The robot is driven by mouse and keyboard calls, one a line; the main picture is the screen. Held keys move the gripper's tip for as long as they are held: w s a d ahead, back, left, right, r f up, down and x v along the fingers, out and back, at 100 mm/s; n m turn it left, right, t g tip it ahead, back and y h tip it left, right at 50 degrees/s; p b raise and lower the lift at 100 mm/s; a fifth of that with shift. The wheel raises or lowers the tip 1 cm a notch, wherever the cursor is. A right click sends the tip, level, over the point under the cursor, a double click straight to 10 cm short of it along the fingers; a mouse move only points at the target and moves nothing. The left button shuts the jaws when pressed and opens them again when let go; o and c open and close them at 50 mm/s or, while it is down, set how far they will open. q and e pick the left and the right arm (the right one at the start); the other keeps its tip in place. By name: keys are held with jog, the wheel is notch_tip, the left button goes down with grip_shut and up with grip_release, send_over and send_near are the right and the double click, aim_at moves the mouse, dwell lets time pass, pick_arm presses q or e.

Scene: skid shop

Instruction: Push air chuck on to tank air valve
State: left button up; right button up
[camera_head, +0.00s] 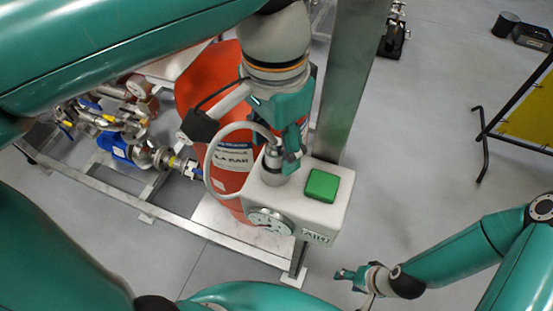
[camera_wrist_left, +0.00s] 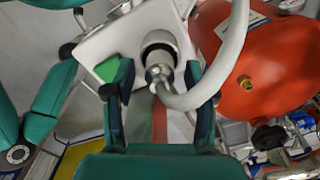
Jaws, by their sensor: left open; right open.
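The air chuck, a metal fitting on a pale hose (camera_head: 216,150), sits in a round socket on the white air box (camera_head: 326,222). It shows in the left wrist view (camera_wrist_left: 158,72). My left gripper (camera_head: 287,150) is open, with its fingers on either side of the chuck; it also shows in the left wrist view (camera_wrist_left: 160,95). I cannot tell whether the fingers touch it. The red tank (camera_head: 232,120) stands behind the box. My right gripper (camera_head: 354,284) is open and empty, low above the floor.
The box carries a green button (camera_head: 322,185) and a gauge (camera_head: 270,221), beside a steel post (camera_head: 345,90). Pipework with a blue valve (camera_head: 115,147) lies left on the metal skid frame (camera_head: 160,215). A yellow panel (camera_head: 528,108) stands far right. Floor between is clear.

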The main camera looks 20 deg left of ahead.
aim_at(276, 141)
pick_arm(q)
jog(key=c, duration=0.8)
jog(key=shift+r+p, duration=3.2)
jog(key=shift+p, duration=0.05)
